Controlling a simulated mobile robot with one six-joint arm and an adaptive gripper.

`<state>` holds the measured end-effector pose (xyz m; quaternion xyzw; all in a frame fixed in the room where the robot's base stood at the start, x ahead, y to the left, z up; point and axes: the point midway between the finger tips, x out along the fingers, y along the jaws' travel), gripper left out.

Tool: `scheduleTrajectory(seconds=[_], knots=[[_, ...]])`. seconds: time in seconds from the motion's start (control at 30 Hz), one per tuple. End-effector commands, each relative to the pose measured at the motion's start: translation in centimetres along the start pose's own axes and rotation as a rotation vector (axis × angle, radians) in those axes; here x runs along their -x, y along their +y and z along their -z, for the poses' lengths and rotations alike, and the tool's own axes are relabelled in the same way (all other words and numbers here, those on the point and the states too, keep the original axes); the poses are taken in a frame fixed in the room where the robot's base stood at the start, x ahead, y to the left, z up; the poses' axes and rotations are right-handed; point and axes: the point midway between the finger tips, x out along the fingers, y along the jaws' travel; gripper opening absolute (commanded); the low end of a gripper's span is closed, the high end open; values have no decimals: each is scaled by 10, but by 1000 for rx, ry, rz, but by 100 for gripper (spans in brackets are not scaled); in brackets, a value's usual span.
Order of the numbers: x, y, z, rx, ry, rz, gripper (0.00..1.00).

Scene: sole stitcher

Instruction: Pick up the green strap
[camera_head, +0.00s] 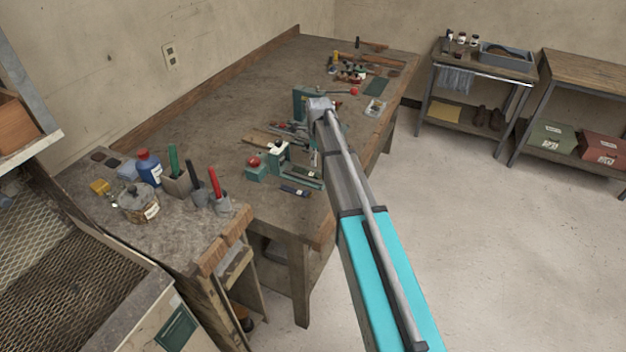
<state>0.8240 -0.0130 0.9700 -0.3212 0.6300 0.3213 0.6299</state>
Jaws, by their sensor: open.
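I cannot single out the green strap with certainty. A flat dark green piece (377,87) lies toward the far right of the workbench. A narrow dark teal strip (295,191) lies near the bench's front edge. My arm reaches in from the lower right, its end over the right part of the bench. My gripper (315,152) is small and partly hidden by my arm. It appears open, with nothing visible in it, but its fingers are hard to make out. Its height above the bench is unclear.
The workbench (215,110) holds a green-based stitching machine (278,155), a green post (300,103) and scattered tools. A side table at left holds a blue bottle (149,167), a glass jar (138,204) and tool cups. Floor right of the bench is clear.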

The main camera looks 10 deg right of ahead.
Motion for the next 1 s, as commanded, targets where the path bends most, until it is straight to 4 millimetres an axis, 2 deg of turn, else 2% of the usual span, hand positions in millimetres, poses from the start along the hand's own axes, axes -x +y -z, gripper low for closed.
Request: scheduleTrajectory(seconds=[0.03,0.2,0.77,1.0], knots=[[-8,0,0,0,0,0,86],[-15,0,0,0,0,0,86],[-18,0,0,-1,0,0,86],[-30,0,-1,-1,0,0,86]])
